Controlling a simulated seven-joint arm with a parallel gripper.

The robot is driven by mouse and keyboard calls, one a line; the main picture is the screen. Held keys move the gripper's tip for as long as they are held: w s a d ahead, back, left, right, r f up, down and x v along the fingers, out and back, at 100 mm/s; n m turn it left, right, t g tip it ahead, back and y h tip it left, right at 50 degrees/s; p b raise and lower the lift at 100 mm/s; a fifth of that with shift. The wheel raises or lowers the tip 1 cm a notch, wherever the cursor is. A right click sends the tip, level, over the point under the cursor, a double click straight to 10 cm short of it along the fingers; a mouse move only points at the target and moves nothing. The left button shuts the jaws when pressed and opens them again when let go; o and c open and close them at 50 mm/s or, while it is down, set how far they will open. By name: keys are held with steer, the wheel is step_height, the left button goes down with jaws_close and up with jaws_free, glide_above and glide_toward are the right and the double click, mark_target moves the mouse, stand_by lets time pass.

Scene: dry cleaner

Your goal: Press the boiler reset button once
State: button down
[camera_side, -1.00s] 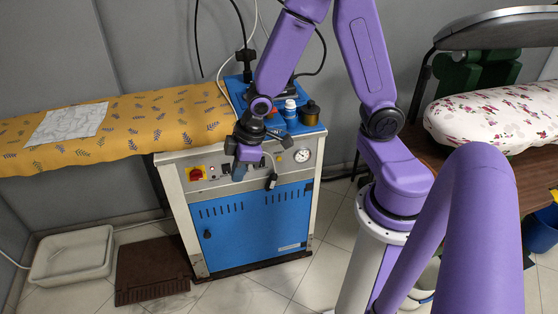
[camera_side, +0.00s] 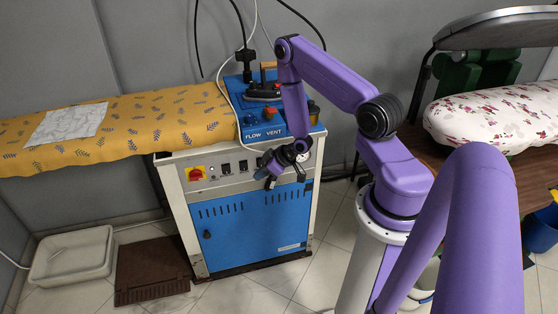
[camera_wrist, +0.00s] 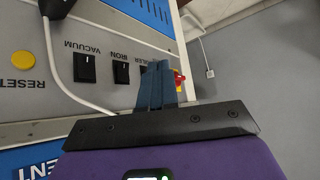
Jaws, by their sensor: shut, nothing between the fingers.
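The yellow boiler reset button (camera_wrist: 22,60), labelled RESET, is on the grey control panel at the left of the wrist view. It stands apart from my fingers there, and I see no contact. In the side view my wrist and gripper hide it. My gripper (camera_wrist: 157,85) is shut and empty, its blue fingers together in front of the switch row in the wrist view. In the side view my gripper (camera_side: 268,178) is at the right part of the panel of the boiler cabinet (camera_side: 250,225).
Black VACUUM (camera_wrist: 85,68) and IRON (camera_wrist: 121,72) switches sit beside the button; a third is partly behind my fingers. A white cord (camera_wrist: 58,70) crosses the panel near the button. A red-yellow main switch (camera_side: 195,173) is at the panel's left. An iron (camera_side: 263,91) stands on top.

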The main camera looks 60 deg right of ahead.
steer(key=s+d+f+m+t+h, duration=0.3)
steer(key=s+d+m, duration=0.3)
steer(key=s, duration=0.2)
steer(key=shift+s+f+m+t+h, duration=0.35)
steer(key=shift+f+t, duration=0.25)
steer(key=shift+f, duration=0.25)
steer(key=w+d, duration=0.6)
steer(key=shift+w+d, duration=0.2)
stand_by(1.8)
steer(key=shift+w+d, duration=0.2)
